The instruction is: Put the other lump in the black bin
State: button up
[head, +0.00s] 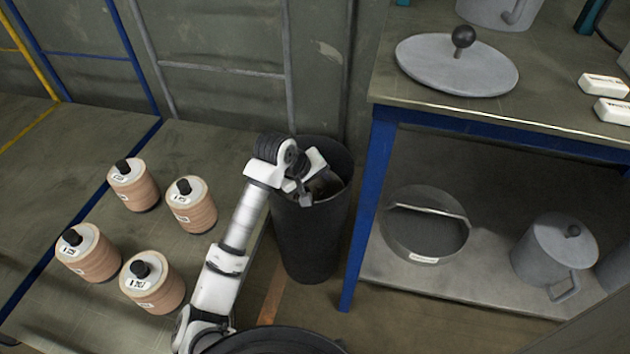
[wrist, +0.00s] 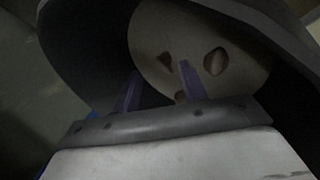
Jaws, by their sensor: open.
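The black bin (head: 308,242) stands on the floor beside the blue-legged bench. My gripper (head: 307,196) is over the bin's open mouth, pointing down into it. In the wrist view my gripper (wrist: 158,72) has its two fingers apart, with nothing held between them. Below is the bin's pale round bottom (wrist: 235,85), ringed by its dark wall (wrist: 75,55). A brown lump (wrist: 214,61) lies on that bottom, right of the fingers.
The bench (head: 430,112) is close on the bin's right, with a grey lid (head: 455,75) on top. Its lower shelf holds a round sieve (head: 425,225) and a grey lidded can (head: 552,255). Several flap-disc stacks (head: 192,208) stand on the surface at left.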

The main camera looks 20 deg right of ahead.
jog(key=shift+r+p, duration=0.45)
jog(key=shift+p, duration=0.15)
jog(key=p+v, duration=0.2)
jog(key=v, duration=1)
jog(key=shift+r, duration=0.2)
